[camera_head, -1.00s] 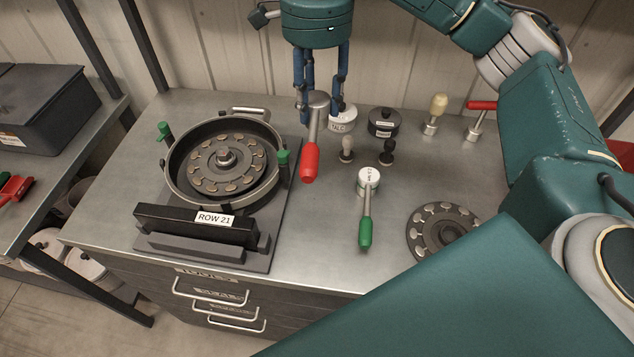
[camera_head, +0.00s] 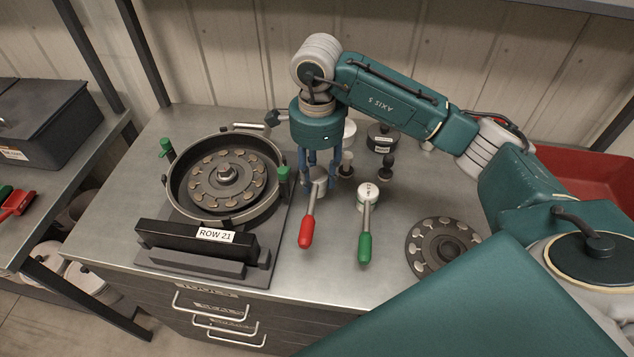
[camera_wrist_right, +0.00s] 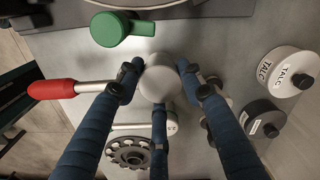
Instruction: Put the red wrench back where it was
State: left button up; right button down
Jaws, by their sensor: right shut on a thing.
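The red wrench (camera_head: 307,230) has a red handle, a metal shaft and a round grey head. My right gripper (camera_head: 317,172) points down with its blue fingers around the head. In the right wrist view the fingers close around the grey head (camera_wrist_right: 158,78), and the red handle (camera_wrist_right: 52,89) sticks out to the left. In the head view the wrench is left of the green wrench (camera_head: 365,236), handle toward the front edge. I cannot tell whether it touches the bench. My left gripper is not in view.
The round seed meter (camera_head: 178,187) with the ROW 21 label stands left of the wrench. A dark disc (camera_head: 415,248) lies to the right. Two small knobbed tools (camera_head: 386,168) and a black jar (camera_head: 381,134) stand behind. A red bin (camera_head: 600,190) is at far right.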

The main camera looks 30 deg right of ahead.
notch_tip(320, 180, down, 4)
jog(key=shift+r+p, duration=0.2)
jog(key=shift+p, duration=0.3)
jog(key=shift+f, duration=0.1)
jog(key=shift+f, duration=0.1)
jog(key=c, duration=1.1)
grip_release()
